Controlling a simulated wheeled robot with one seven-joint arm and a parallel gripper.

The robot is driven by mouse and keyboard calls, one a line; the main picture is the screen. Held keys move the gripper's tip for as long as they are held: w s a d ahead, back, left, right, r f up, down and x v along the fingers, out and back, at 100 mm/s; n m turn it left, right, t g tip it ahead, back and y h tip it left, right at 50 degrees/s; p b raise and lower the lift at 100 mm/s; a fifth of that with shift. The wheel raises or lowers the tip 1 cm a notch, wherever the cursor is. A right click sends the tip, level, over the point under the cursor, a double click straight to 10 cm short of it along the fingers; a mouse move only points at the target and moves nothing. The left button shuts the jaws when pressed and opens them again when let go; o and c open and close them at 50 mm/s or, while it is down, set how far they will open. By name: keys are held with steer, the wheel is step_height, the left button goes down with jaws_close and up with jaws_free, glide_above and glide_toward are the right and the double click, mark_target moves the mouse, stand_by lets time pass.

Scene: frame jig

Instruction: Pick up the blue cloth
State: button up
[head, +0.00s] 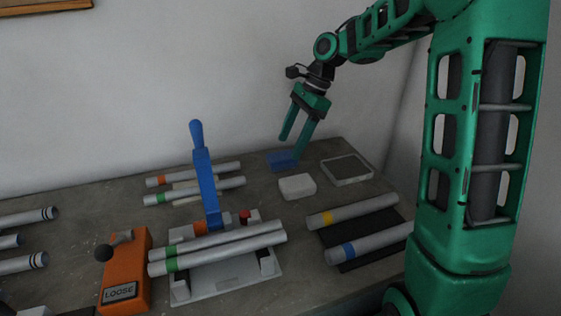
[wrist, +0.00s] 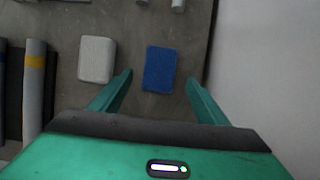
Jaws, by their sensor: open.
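The blue cloth (head: 283,160) is a small flat rectangle lying on the grey table near its back edge. It also shows in the wrist view (wrist: 159,69), just beyond and between my two fingers. My gripper (head: 290,147) is green, open and empty, with its fingers pointing down above the cloth. In the wrist view my gripper (wrist: 160,80) has one finger on each side of the cloth's near end, apart from it. In the head view a fingertip overlaps the cloth's right end.
A white block (head: 297,187) lies close beside the cloth. A grey-topped tray (head: 346,170) is to the right. Tubes lie on a dark mat (head: 338,238). A jig with an upright blue lever (head: 206,180) and an orange box (head: 126,270) marked LOOSE stand left.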

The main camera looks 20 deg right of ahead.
mark_target(284, 155)
steer(key=x, duration=0.5)
steer(key=shift+a, duration=0.1)
steer(key=shift+c, duration=0.4)
steer(key=shift+r, duration=0.1)
steer(key=c, duration=1)
steer(key=shift+c, duration=0.2)
steer(key=shift+r, duration=0.85)
step_height(284, 155, up, 3)
steer(key=shift+f, duration=0.15)
steer(key=s+a+r, duration=0.6)
steer(key=a, duration=0.4)
steer(key=shift+r, duration=0.3)
